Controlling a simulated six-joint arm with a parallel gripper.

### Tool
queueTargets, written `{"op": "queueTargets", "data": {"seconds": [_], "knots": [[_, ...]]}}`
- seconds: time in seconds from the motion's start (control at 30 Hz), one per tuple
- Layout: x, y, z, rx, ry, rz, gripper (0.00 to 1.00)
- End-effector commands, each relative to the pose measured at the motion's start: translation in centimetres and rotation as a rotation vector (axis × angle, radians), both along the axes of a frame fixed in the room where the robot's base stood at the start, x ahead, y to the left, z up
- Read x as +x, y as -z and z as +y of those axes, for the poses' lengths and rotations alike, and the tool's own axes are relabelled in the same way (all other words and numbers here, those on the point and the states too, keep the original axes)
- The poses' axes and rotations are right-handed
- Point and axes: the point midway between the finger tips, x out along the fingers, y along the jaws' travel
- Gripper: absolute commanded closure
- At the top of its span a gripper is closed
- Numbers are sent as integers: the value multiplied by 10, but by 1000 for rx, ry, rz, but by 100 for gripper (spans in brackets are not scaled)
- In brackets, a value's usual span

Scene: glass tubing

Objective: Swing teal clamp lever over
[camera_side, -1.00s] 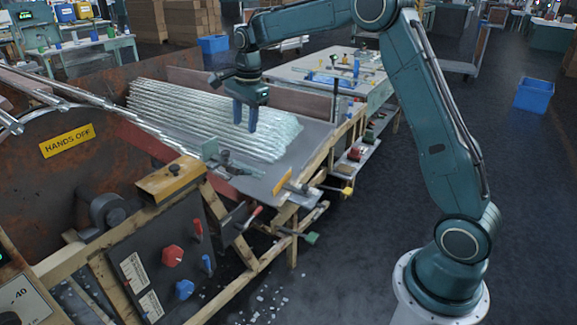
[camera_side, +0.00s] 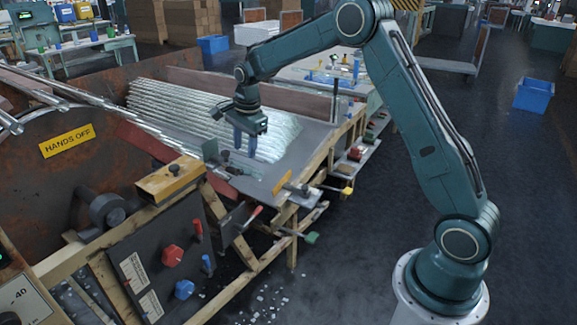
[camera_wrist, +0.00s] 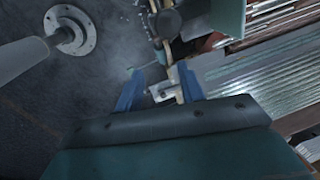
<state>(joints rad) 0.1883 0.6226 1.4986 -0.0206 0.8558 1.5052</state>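A large teal plate, apparently the same one, shows at the top of the wrist view (camera_wrist: 222,16).
A stack of glass tubes (camera_side: 190,108) lies behind and left of my gripper. A yellow paddle (camera_side: 283,182) stands at the table's right edge. A control panel (camera_side: 160,255) with red and blue knobs is in front.

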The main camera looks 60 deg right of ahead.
Motion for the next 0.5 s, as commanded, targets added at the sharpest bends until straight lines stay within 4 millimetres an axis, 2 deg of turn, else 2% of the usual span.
{"op": "queueTargets", "data": {"seconds": [0.03,0.3,0.5], "knots": [[1,10,0,0,0,3,61],[8,50,-1,0,0,3,61],[12,73,-1,0,0,1,61]]}}
